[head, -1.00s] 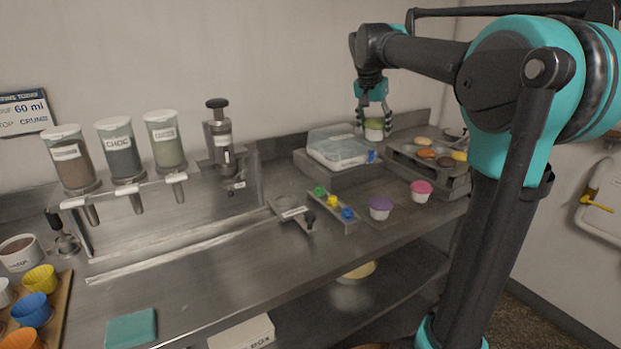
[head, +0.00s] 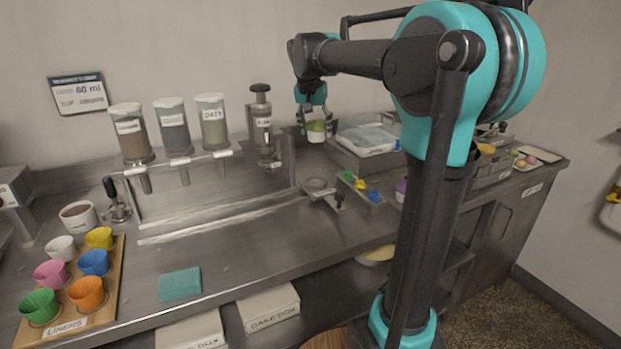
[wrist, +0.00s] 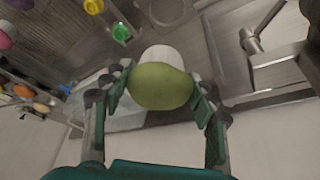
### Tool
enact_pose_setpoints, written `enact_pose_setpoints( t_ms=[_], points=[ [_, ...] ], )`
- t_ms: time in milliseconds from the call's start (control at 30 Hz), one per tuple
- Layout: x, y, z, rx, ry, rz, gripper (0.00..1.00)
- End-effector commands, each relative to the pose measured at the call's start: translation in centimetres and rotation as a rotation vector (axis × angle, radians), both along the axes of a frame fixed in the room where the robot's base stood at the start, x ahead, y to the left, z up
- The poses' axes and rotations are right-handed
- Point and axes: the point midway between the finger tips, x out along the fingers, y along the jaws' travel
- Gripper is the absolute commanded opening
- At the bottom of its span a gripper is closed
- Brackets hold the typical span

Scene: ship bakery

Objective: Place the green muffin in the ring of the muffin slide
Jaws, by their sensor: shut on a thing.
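My gripper (head: 316,120) is shut on the green muffin (head: 317,136), which has a white cup and a rounded green top. In the head view it hangs above the back of the counter, between the press and the clear-lidded box. In the wrist view the muffin (wrist: 160,86) sits between both fingers, its green top toward the camera and its white cup beyond. The muffin slide (head: 318,189) is a low metal piece with an empty round ring, on the counter below and in front of the held muffin. The gripper is well apart from it.
The press (head: 262,125) stands left of the gripper and the clear-lidded box (head: 367,140) to its right. A small tray (head: 361,188) with green, yellow and blue pieces lies right of the slide. My arm hides part of the right counter. The front counter is clear around a teal cloth (head: 180,284).

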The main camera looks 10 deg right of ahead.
Motion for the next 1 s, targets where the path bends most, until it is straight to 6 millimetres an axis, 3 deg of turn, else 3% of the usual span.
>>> enact_pose_setpoints(
  t_ms=[400, 1000],
  points=[
    [0.0, 0.0, -9.9, 0.000, 0.000, 0.000, 0.42],
    [0.0, 0.0, -15.8, 0.000, 0.000, -0.001, 0.42]
  ],
)
